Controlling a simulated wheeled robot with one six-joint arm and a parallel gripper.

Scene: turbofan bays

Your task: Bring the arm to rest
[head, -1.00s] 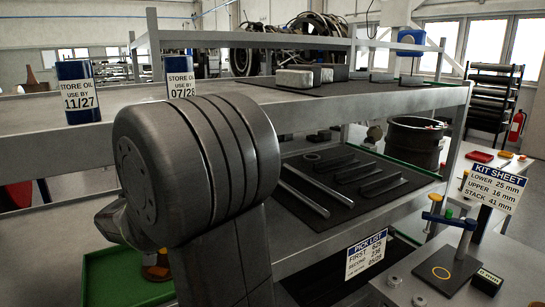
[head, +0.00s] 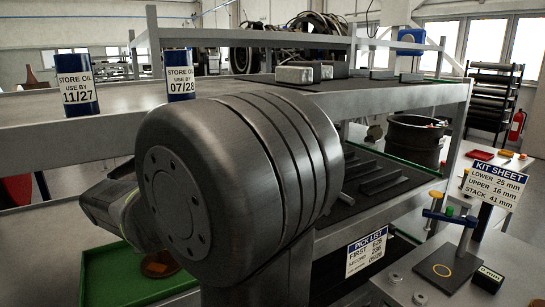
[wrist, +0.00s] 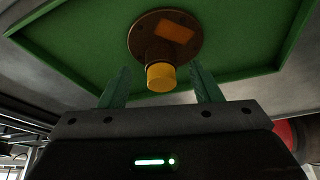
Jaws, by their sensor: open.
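My gripper (wrist: 160,88) is open in the wrist view, with its two green fingers spread apart and nothing held between them. A brown round part with a yellow cylindrical end (wrist: 161,77) lies on the green tray (wrist: 75,50) beyond the fingertips. It appears apart from the fingers. In the head view my dark arm fills the middle and hides the gripper's fingers. The green tray (head: 112,270) shows at lower left, with the brown part (head: 160,264) in it, partly hidden by my arm.
Two blue oil cans (head: 76,86) (head: 180,76) stand on the metal shelf at left. A pick list sign (head: 366,251) hangs on the shelf front. A kit sheet sign (head: 496,182) and a small fixture (head: 445,262) stand at right. A dark bin (head: 413,140) is behind.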

